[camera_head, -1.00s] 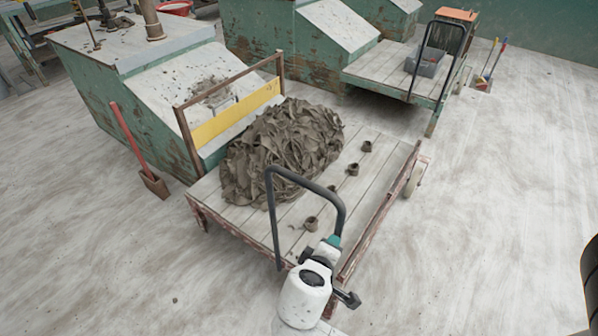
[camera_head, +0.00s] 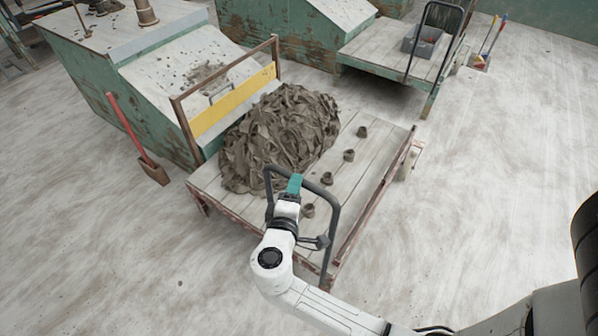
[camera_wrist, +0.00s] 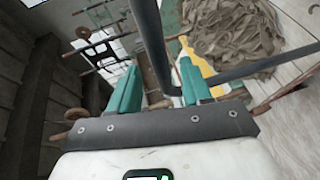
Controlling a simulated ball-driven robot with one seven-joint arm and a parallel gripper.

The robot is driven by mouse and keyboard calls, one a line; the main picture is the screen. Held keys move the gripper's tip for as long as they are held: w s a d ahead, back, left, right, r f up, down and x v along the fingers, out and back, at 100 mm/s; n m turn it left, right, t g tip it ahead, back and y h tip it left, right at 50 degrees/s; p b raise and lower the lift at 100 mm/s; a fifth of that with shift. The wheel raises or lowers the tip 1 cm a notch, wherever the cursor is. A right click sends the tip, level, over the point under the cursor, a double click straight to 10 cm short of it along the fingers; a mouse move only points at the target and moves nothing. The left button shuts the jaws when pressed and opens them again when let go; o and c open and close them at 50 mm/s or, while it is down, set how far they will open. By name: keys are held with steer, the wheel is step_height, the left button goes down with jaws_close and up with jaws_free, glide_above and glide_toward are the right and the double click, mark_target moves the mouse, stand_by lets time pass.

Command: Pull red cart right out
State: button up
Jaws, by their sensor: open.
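The cart (camera_head: 368,165) has a pale plank deck with rusty red edges and stands in the middle of the head view.
A green machine with a sloped pale top (camera_head: 185,75) stands behind the cart on the left. A red-handled shovel (camera_head: 130,132) leans by it. A second cart (camera_head: 370,50) with a grey bin (camera_head: 425,47) stands at the back right. The floor to the right is open.

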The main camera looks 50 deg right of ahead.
steer(key=x, duration=0.6)
steer(key=shift+f, duration=0.1)
jaws_close()
stand_by(0.3)
